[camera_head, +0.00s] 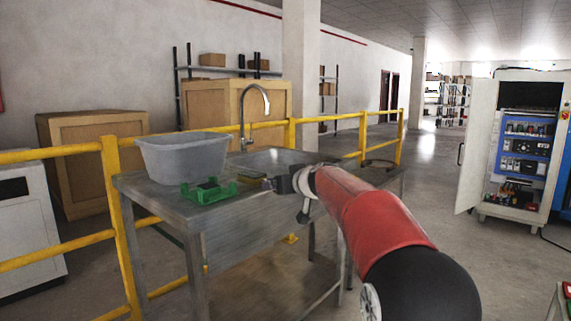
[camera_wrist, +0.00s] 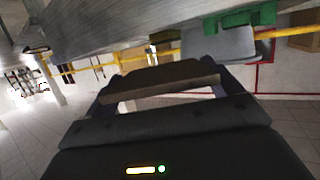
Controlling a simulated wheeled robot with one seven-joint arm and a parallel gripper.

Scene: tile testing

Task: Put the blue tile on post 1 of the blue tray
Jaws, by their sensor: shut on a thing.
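My gripper (camera_head: 268,184) is over the metal table, to the right of a green tray (camera_head: 222,192). In the wrist view my gripper (camera_wrist: 160,84) is shut on a flat, dark brownish tile (camera_wrist: 160,77), held between the two fingers. The tile looks brown rather than blue there. The green tray sits near the table's front edge with a dark piece (camera_head: 208,184) on it; part of it shows at the top of the wrist view (camera_wrist: 235,20). No blue tray is visible, and I cannot read any post numbers.
A grey tub (camera_head: 185,157) stands on the metal table (camera_head: 235,217) behind the green tray. A sink with a tall faucet (camera_head: 243,112) is behind my gripper. A yellow railing (camera_head: 118,200) runs behind the table. An open cabinet (camera_head: 485,135) stands far right.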

